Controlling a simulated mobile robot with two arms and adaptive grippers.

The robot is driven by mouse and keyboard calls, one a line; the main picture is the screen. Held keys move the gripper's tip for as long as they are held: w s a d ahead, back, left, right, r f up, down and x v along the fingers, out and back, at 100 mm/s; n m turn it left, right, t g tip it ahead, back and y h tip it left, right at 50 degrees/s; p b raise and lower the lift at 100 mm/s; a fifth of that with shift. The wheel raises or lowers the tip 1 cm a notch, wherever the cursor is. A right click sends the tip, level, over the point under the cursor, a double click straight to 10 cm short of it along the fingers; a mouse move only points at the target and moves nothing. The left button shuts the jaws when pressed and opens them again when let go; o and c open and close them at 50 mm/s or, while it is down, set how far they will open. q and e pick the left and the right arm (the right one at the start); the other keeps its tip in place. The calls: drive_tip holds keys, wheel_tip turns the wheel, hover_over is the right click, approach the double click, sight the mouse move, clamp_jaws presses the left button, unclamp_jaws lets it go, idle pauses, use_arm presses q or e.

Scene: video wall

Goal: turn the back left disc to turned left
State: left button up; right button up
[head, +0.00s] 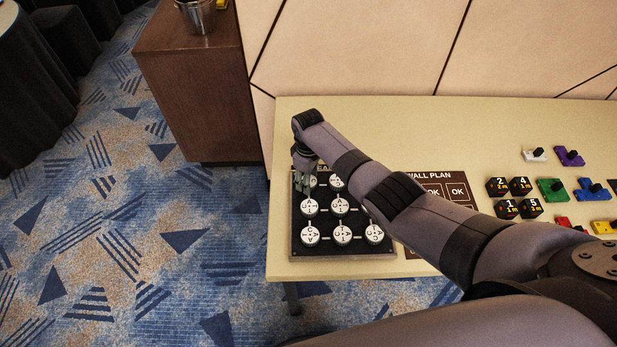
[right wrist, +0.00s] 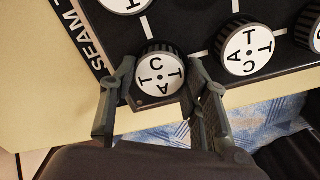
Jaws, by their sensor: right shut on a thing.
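A black board (head: 345,247) carries rows of white round discs with black letters. It lies at the left end of the table. My right gripper (head: 307,180) is over the board's back left corner and mostly covers the back left disc there. In the right wrist view the back left disc (right wrist: 158,76) has a white face with the letters C, T and A and a black ribbed rim. My right gripper's fingers (right wrist: 160,82) are on opposite sides of that rim, shut on it. My left gripper is not in view.
Neighbouring discs (right wrist: 248,50) sit close by on the board. A wall plan card (head: 435,185), black numbered cubes (head: 508,208) and coloured blocks with black knobs (head: 551,190) lie to the right. My right arm spans the table. A brown cabinet (head: 195,95) stands at the left.

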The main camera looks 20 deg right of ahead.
drive_tip(key=shift+n, duration=0.4)
drive_tip(key=o, duration=1.2)
drive_tip(key=shift+c, duration=0.2)
wheel_tip(320, 180, up, 12)
idle(0.5)
